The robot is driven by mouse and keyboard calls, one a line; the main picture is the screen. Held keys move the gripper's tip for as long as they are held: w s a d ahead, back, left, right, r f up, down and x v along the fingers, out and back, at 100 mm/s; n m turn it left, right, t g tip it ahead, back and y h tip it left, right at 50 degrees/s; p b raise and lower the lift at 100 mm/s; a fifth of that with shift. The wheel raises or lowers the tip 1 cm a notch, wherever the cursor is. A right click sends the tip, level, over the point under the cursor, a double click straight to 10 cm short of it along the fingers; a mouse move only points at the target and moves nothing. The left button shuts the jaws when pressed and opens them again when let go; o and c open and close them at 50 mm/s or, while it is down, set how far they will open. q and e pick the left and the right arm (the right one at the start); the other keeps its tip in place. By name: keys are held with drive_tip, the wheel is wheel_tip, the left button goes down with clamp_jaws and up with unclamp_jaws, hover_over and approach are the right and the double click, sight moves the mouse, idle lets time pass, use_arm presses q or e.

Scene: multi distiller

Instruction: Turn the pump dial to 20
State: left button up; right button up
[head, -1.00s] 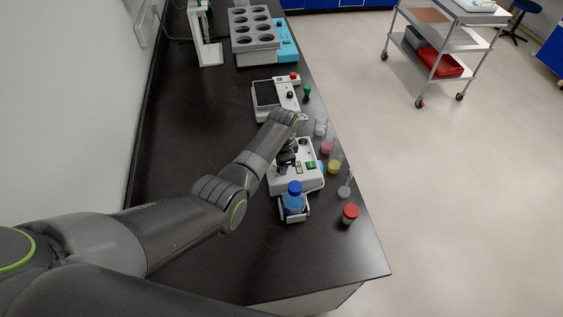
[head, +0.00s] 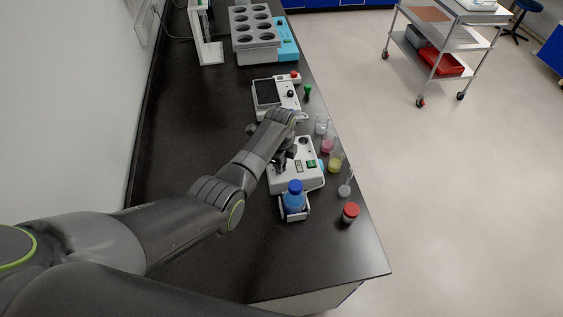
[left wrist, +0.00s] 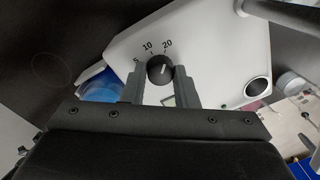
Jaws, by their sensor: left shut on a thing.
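The white pump (head: 300,180) stands on the black bench in the head view, with a green switch on its top. In the left wrist view, its white top panel (left wrist: 222,45) carries a round black dial (left wrist: 160,70) and the printed marks 5, 10 and 20. The dial's white pointer line tilts up and slightly right, roughly toward the 20. My left gripper (left wrist: 160,85) is shut on the dial, one finger on each side. In the head view my left gripper (head: 282,162) is over the pump, and the arm hides part of it. My right gripper is not in view.
Small glass vessels and a red-capped jar (head: 351,212) line the bench's right edge. A second white device (head: 270,103) and a multi-hole heating block (head: 255,35) stand farther back. The bench's left side is clear.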

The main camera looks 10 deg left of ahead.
use_arm(q)
drive_tip(key=shift+w+r, duration=0.1)
idle(0.4)
drive_tip(key=o, duration=1)
drive_tip(key=r, duration=1.1)
drive_tip(key=s+r, duration=0.1)
drive_tip(key=r, duration=0.5)
drive_tip(key=shift+a+r, duration=0.1)
drive_tip(key=shift+r, duration=0.1)
drive_tip(key=shift+f, duration=0.1)
